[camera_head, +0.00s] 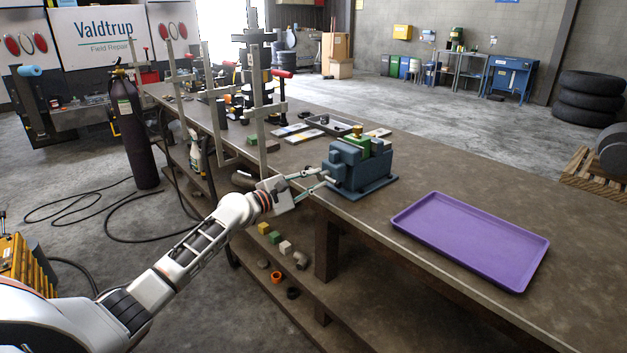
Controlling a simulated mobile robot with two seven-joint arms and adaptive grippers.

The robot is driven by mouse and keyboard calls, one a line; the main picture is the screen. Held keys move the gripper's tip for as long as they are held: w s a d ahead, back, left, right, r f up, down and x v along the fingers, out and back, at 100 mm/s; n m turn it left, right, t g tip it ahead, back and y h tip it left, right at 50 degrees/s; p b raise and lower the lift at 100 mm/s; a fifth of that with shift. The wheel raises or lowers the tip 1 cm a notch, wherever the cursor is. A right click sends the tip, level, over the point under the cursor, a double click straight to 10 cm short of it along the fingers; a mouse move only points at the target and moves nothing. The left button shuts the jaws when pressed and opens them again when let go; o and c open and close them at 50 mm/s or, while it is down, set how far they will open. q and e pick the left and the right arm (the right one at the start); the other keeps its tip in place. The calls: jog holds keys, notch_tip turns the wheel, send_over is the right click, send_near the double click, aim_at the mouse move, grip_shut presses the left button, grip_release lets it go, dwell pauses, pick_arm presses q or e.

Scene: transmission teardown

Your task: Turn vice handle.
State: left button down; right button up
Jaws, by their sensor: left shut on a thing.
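A blue-grey bench vice (357,170) stands on the brown workbench near its front edge. A green part with a brass-coloured piece on top (367,145) sits in the vice's jaws. My left gripper (322,178) reaches in from the left, at the vice's left side. Its fingers are shut on the vice handle, which is small and mostly hidden between them. My right gripper is not in view.
A purple tray (475,240) lies empty on the workbench (420,180), right of the vice. Metal clamps (262,110), a grey tray (334,125) and small parts stand farther back. A lower shelf (290,275) holds several small blocks and rings. Bench around the purple tray is clear.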

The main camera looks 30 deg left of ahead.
pick_arm(q)
jog(key=shift+r, duration=0.3)
jog(key=c, duration=2.1)
grip_release()
jog(key=o, duration=0.3)
jog(key=shift+w+d+f, duration=0.1)
jog(key=shift+w, duration=0.1)
jog(key=shift+w+f, duration=0.1)
jog(key=v, duration=1.2)
